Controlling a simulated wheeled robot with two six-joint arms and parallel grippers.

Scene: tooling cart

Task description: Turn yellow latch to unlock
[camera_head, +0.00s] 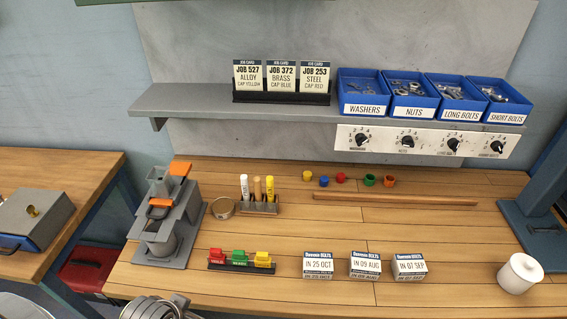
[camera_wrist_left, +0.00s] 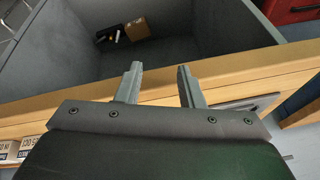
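A small yellow latch or knob (camera_head: 32,212) sits on top of a grey-blue box (camera_head: 48,222) on the side bench at the far left of the head view. Its exact shape is too small to tell. My left gripper (camera_wrist_left: 158,85) shows in the left wrist view, its two fingers apart with nothing between them. The yellow latch is not visible in the wrist view. The head view shows a grey part of my arm at the bottom left, but no gripper fingers. My right gripper is in neither view.
The wrist view shows a deep grey bin (camera_wrist_left: 90,70) beyond a wooden edge (camera_wrist_left: 245,75). In the head view, the main bench (camera_head: 410,215) holds a grey stand (camera_head: 168,225), markers, caps and bolt boxes. A red case (camera_head: 85,275) is below, between the benches.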

